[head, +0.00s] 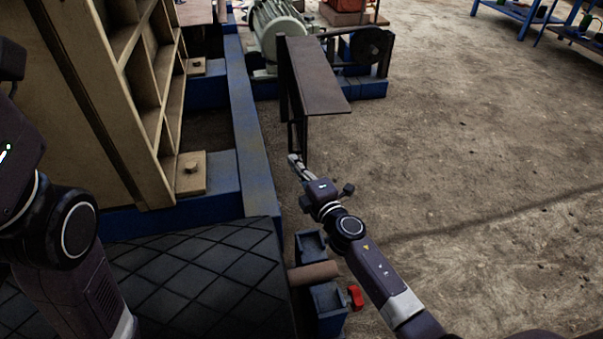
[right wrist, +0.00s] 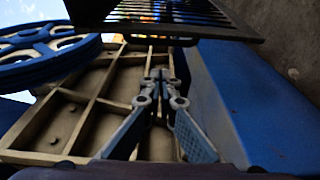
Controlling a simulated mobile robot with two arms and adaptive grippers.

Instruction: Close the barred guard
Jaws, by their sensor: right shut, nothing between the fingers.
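The barred guard (head: 316,75) is a dark brown panel with a dark frame, standing out from the machine's blue side beam, top centre in the head view. In the right wrist view its dark bars (right wrist: 165,12) cross the top of the picture, above the fingertips. My right gripper (head: 293,160) is shut and empty, beside the guard's lower near end in the head view. Its fingers (right wrist: 160,76) meet in the right wrist view. I cannot tell whether they touch the guard. My left arm shows at the left edge; its gripper is out of view.
The tan ribbed crusher body (head: 130,80) and blue side beam (head: 250,150) stand left of the guard. A grey-green motor (head: 277,27) is behind it. A black conveyor belt (head: 200,275) lies in front. The dirt floor (head: 470,140) at right is open.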

